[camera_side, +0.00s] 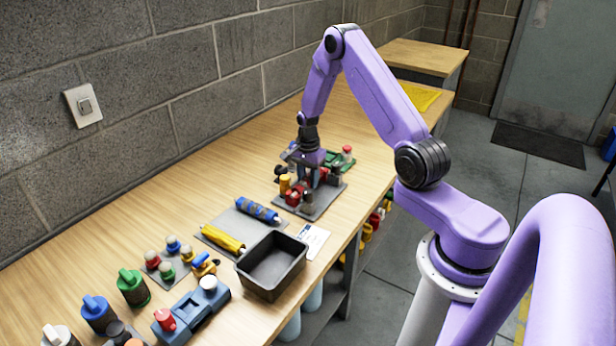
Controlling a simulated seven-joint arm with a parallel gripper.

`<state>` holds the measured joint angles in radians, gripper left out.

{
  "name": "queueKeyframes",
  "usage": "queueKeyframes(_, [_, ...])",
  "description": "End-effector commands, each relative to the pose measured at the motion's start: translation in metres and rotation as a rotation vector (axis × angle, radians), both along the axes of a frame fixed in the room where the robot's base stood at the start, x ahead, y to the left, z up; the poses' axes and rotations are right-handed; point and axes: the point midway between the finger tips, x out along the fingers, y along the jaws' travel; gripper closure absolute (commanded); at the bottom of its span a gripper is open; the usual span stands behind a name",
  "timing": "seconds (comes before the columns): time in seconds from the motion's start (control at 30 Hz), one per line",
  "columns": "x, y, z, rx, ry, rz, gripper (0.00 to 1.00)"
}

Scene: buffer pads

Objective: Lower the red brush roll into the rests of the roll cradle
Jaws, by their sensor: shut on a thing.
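My gripper (311,178) points down over a crowded grey plate on the bench. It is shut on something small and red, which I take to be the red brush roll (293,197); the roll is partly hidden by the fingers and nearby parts. The roll cradle seems to be among the dark parts on the grey plate (325,202), directly under and around my gripper. Its rests are too small and covered to make out. I cannot tell whether the roll touches them.
A blue roll (257,210) and a yellow roll (222,238) lie on a grey mat left of an empty black bin (272,267). Yellow and red-topped parts crowd my gripper, with a green part (340,160) behind. The bench is clear toward the wall.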

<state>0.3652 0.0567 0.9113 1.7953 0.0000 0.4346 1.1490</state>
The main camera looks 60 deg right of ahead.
Motion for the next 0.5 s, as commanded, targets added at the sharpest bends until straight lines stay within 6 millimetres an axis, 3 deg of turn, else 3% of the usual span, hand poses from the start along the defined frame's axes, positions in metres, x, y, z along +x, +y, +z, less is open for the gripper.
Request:
queueKeyframes(0.07, [0.0002, -0.0001, -0.0009, 0.0, -0.001, 0.0, 0.98])
queueKeyframes(0.1, [0.0003, -0.0001, -0.0007, 0.0, -0.001, 0.0, 0.5])
queueKeyframes(0.17, [0.0003, -0.0001, -0.0006, 0.0, -0.001, 0.0, 0.33])
queueKeyframes(0.5, [0.0001, 0.0, 0.0012, 0.0, 0.0, 0.0, 0.33])
